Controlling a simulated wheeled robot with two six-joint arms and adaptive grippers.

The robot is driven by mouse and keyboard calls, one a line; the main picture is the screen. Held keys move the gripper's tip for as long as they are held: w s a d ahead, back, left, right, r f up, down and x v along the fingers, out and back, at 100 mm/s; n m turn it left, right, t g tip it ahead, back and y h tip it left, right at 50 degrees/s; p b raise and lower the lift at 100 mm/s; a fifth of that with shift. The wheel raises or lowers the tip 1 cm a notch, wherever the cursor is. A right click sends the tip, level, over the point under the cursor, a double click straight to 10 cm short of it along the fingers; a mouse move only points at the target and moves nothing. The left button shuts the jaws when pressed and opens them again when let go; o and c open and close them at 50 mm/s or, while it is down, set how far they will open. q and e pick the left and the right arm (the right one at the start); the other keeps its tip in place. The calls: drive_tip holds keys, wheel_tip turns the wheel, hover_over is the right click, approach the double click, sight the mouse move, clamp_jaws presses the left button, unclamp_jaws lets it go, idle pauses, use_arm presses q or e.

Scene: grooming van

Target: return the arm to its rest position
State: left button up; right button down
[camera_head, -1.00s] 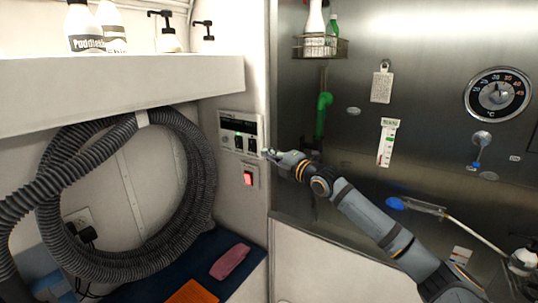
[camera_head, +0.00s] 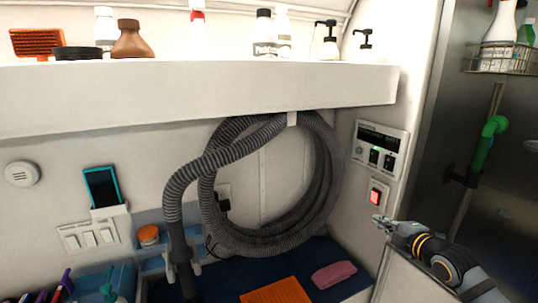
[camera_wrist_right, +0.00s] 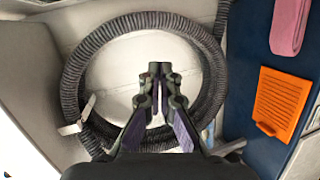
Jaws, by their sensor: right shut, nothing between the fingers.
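My right gripper (camera_head: 381,220) is at the lower right of the head view, in front of the wall just below the red switch (camera_head: 376,196). It is apart from the control panel (camera_head: 381,148) above. In the right wrist view, my right gripper (camera_wrist_right: 160,72) has its fingers together with nothing between them. Behind it there is the coiled grey hose (camera_wrist_right: 72,75), some way beyond the fingertips. My left gripper is not in view.
A white shelf (camera_head: 200,90) with bottles spans the upper part. The grey hose (camera_head: 330,170) hangs below it. A pink cloth (camera_head: 334,274) and an orange slatted item (camera_head: 276,291) lie on the blue surface. A green-handled fixture (camera_head: 487,140) is at right.

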drive_tip(key=s+a+f+m+g, duration=0.2)
drive_tip(key=s+a+f, duration=0.15)
drive_tip(key=f, duration=0.25)
drive_tip(key=s+a+f+m+g, duration=0.2)
drive_tip(key=s+a+f, duration=0.15)
drive_tip(key=f, duration=0.35)
drive_tip(key=s+a+f+m+g+h, duration=0.2)
drive_tip(key=s+f+m+g, duration=0.35)
drive_tip(key=s, duration=0.75)
drive_tip(key=s+a+f+m+g+h, duration=0.1)
drive_tip(key=s+a+f+m+g, duration=0.1)
drive_tip(key=s+f+m, duration=0.85)
drive_tip(key=s+d+f+n+g, duration=0.1)
drive_tip(key=s+f, duration=0.1)
drive_tip(key=f, duration=0.8)
drive_tip(key=s+d+f+n, duration=0.1)
drive_tip(key=d+f, duration=0.1)
drive_tip(key=f, duration=0.8)
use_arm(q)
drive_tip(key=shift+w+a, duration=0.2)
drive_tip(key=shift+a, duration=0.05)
use_arm(e)
drive_tip(key=s+d+f+g, duration=0.1)
drive_tip(key=s+f, duration=1.7)
drive_tip(key=s, duration=0.1)
drive_tip(key=shift+s, duration=0.3)
drive_tip(key=shift+f, duration=0.1)
